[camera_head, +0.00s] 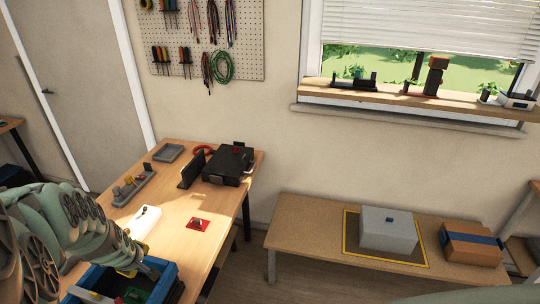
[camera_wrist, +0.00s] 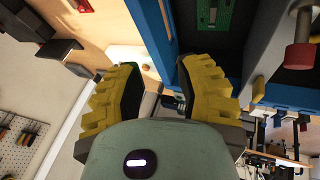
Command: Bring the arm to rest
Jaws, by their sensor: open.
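My arm (camera_head: 75,225) reaches in from the left edge in the head view, over the near left of the wooden table (camera_head: 180,240). My gripper (camera_wrist: 162,88) shows in the wrist view as two yellow ribbed fingers, spread apart with no object clearly held between them. In the head view its end is beside and partly over the blue bin (camera_head: 165,285). I cannot tell whether it touches the bin. The blue bin wall (camera_wrist: 148,30) shows close beyond the fingers in the wrist view, with a green board inside.
A low bench (camera_head: 310,230) at right bears a grey box (camera_head: 388,231) and a brown box (camera_head: 470,245). A pegboard (camera_head: 245,40) hangs behind.

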